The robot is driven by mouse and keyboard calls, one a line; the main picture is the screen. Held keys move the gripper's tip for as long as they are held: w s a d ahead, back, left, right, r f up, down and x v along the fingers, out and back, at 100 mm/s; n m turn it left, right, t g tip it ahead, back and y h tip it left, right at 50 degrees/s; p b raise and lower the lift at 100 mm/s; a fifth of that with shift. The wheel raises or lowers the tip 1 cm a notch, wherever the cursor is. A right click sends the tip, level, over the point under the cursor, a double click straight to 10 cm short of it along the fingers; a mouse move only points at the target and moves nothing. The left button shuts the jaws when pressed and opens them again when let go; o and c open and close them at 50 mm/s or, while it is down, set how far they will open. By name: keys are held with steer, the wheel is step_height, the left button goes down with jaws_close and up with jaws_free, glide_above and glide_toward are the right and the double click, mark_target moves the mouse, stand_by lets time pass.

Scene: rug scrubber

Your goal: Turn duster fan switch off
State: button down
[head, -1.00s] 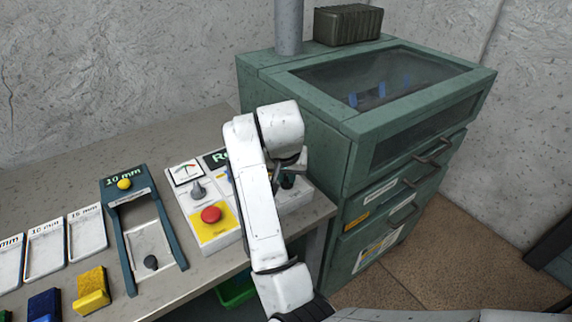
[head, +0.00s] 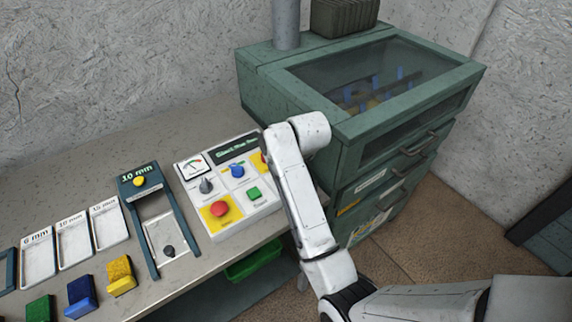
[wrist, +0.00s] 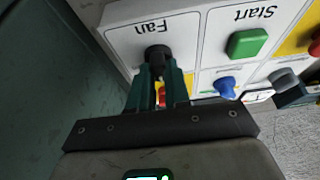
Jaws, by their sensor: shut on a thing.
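The control panel (head: 243,209) is a pale box on the bench. The black fan switch (wrist: 157,54) sits under the upside-down word "Fan" in the wrist view. My gripper (wrist: 158,70) has its two teal fingers closed around this switch. In the head view my white arm covers the panel's right side, hiding the switch and my fingers. I cannot tell from the switch alone whether it is set on or off. A panel display (head: 236,147) shows small text that I cannot read fully.
The green start button (head: 254,193), blue knob (head: 237,171) and red button (head: 219,208) are close to my arm. A green cabinet (head: 350,120) with a glass lid stands at the right. A 10 mm frame (head: 130,190) and coloured blocks lie at the left.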

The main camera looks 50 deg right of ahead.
steer(key=shift+f, duration=0.2)
stand_by(0.3)
steer(key=c, duration=1.2)
jaws_free()
steer(key=shift+o, duration=0.6)
steer(key=shift+r, duration=0.2)
steer(key=shift+s+r, duration=0.1)
steer(key=shift+r, duration=0.25)
steer(key=v, duration=0.9)
steer(key=shift+s+r, duration=0.15)
steer(key=shift+r, duration=0.2)
steer(key=shift+a+f, duration=0.1)
steer(key=shift+a, duration=0.05)
